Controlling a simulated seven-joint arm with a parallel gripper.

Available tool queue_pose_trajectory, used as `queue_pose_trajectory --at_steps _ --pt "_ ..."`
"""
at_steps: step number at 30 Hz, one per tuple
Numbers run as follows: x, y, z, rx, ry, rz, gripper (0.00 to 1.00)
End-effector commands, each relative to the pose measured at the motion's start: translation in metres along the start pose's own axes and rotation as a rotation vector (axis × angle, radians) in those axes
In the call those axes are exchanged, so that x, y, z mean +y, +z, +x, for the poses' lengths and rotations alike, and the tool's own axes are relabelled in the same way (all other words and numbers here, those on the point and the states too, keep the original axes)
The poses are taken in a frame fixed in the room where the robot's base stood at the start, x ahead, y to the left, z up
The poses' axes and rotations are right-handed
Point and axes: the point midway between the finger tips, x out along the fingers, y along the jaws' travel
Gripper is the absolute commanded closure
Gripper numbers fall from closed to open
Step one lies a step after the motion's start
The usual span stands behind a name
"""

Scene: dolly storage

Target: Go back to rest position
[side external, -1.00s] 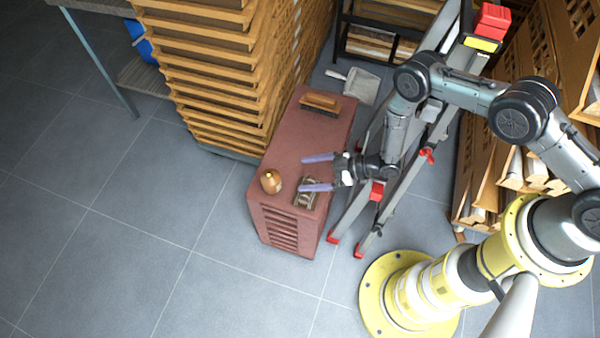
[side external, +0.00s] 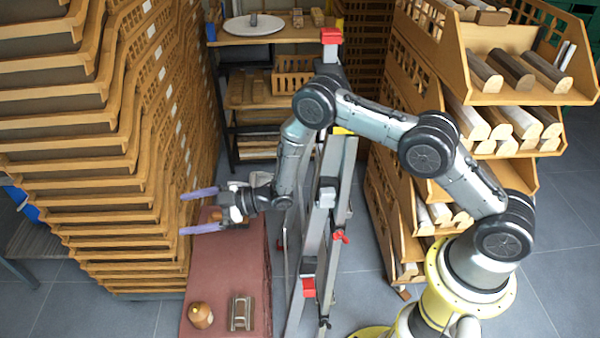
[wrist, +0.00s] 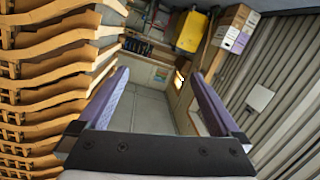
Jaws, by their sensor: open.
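My gripper (side external: 200,211) is open and empty, with its two purple fingers spread apart and pointing left in the side view. It is raised near the far end of the red cabinet (side external: 228,292), beside the tall stack of orange trays (side external: 110,150). In the wrist view the purple fingers of my gripper (wrist: 160,105) stand wide apart with only distant floor and wall between them. A brush partly shows behind the gripper on the cabinet top.
A copper-coloured pot (side external: 200,316) and a small wooden-and-metal object (side external: 241,313) sit on the cabinet's near end. A grey ladder (side external: 325,215) stands close right of the gripper. Shelves with wooden pieces (side external: 515,70) are at the right, and a table (side external: 270,38) at the back.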

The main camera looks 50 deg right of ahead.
Motion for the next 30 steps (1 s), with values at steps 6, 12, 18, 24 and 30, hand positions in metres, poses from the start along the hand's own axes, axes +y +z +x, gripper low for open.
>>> queue_pose_trajectory --at_steps 6,12,18,24,30 --pt "0.083 -0.122 -0.024 0.016 0.149 -0.097 0.0" --pt "0.134 -0.214 -0.072 -0.024 0.289 -0.139 0.0" --pt "0.162 -0.288 -0.141 -0.09 0.433 -0.133 0.0" --pt "0.165 -0.339 -0.224 -0.172 0.569 -0.077 0.0" --pt "0.139 -0.36 -0.311 -0.274 0.683 0.037 0.0"
